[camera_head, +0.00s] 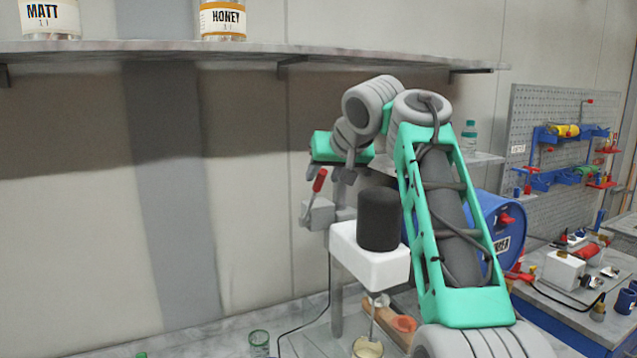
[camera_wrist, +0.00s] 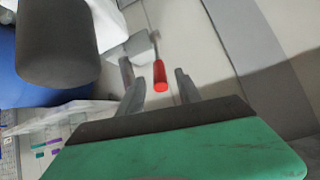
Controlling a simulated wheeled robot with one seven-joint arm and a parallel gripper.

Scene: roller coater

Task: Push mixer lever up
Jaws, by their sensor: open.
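The mixer lever has a red handle (camera_head: 320,180) on a thin grey rod, rising at a tilt from a grey box (camera_head: 318,213) left of the mixer post. In the wrist view the red handle (camera_wrist: 160,75) shows between my two fingertips, and I cannot tell how deep it is between them. My gripper (camera_wrist: 158,88) is open and touches nothing that I can make out. The mixer has a black motor (camera_head: 379,218) on a white body (camera_head: 370,255) and a stirring rod over an open can (camera_head: 367,347).
A shelf (camera_head: 240,50) with labelled jars runs above, left of my arm. A blue drum (camera_head: 490,235) stands behind my arm on the right. A workbench (camera_head: 570,300) with tools is at the far right. A glass (camera_head: 259,342) stands on the counter.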

